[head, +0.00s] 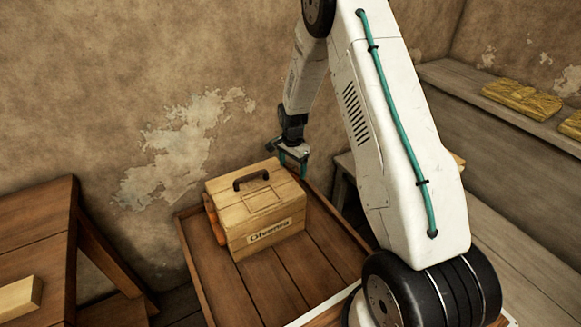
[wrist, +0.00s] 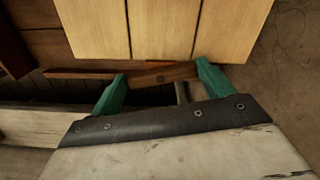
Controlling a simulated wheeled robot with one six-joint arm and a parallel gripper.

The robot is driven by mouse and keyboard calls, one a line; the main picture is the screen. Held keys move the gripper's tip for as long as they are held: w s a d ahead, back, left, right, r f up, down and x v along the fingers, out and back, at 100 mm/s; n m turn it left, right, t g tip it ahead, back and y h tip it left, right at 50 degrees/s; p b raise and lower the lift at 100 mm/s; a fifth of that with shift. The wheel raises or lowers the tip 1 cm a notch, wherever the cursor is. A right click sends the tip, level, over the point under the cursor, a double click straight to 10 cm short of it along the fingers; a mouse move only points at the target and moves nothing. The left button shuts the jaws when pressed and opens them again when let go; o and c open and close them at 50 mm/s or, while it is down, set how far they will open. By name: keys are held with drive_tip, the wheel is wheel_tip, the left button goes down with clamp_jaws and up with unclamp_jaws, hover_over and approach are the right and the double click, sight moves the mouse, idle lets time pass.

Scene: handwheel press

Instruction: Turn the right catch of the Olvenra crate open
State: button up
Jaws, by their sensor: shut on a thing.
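The Olvenra crate (head: 236,225) is a pale wooden box with a black top handle (head: 251,179) and a name label on its front. In the wrist view its planks (wrist: 165,25) fill the top. My gripper (head: 292,157) is at the crate's far right side. In the wrist view my gripper (wrist: 163,78) has its teal fingers at either end of the right catch (wrist: 165,73), a short dark-brown wooden bar with a pivot dot. It is shut on the catch, which lies slightly tilted against the crate's edge. The right catch is hidden in the head view.
The crate stands on a brown wooden table (head: 215,270) with raised edges. An orange-brown piece (head: 210,213) shows on the crate's left side. Another table (head: 40,225) is at the left, and a bench (head: 500,180) runs along the right. The wall is close behind.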

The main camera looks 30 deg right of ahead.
sight(292, 168)
drive_tip(key=shift+m, duration=1.4)
drive_tip(key=o, duration=0.9)
drive_tip(key=shift+o, duration=0.2)
wheel_tip(292, 168, up, 8)
drive_tip(key=shift+f, duration=0.1)
